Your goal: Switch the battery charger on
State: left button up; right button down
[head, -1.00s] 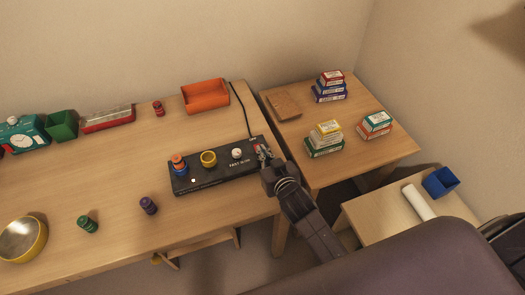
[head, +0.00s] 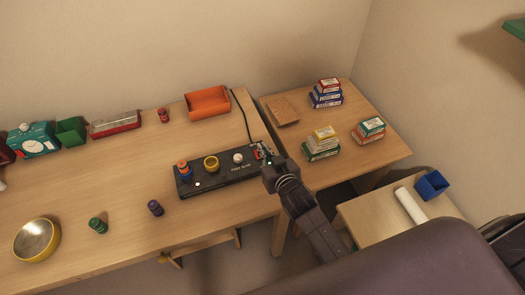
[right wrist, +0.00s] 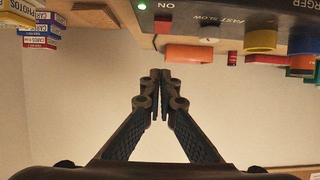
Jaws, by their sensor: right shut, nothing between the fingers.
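The black battery charger (head: 222,178) lies on the desk near its right end, with a yellow ring, a white knob and an orange-and-blue piece on top. Its right end, with a red switch beside the ON mark, is partly hidden by my right gripper (head: 263,155) in the head view. The right wrist view shows the charger (right wrist: 195,14) upside down, with the red switch (right wrist: 162,25) and a lit green light (right wrist: 142,6) by the ON mark. My right gripper (right wrist: 160,75) is shut and empty, just apart from the switch. My left gripper is not in view.
An orange tray (head: 208,103) stands behind the charger, with a black cable beside it. Small coloured cylinders and a yellow bowl (head: 36,240) are on the left. The side table (head: 290,145) holds stacked boxes.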

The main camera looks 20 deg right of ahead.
jog(key=s+b, duration=0.1)
jog(key=s, duration=0.8)
jog(key=shift+s+d+r+b, duration=0.15)
jog(key=shift+s+r+b, duration=0.1)
jog(key=shift+b, duration=0.1)
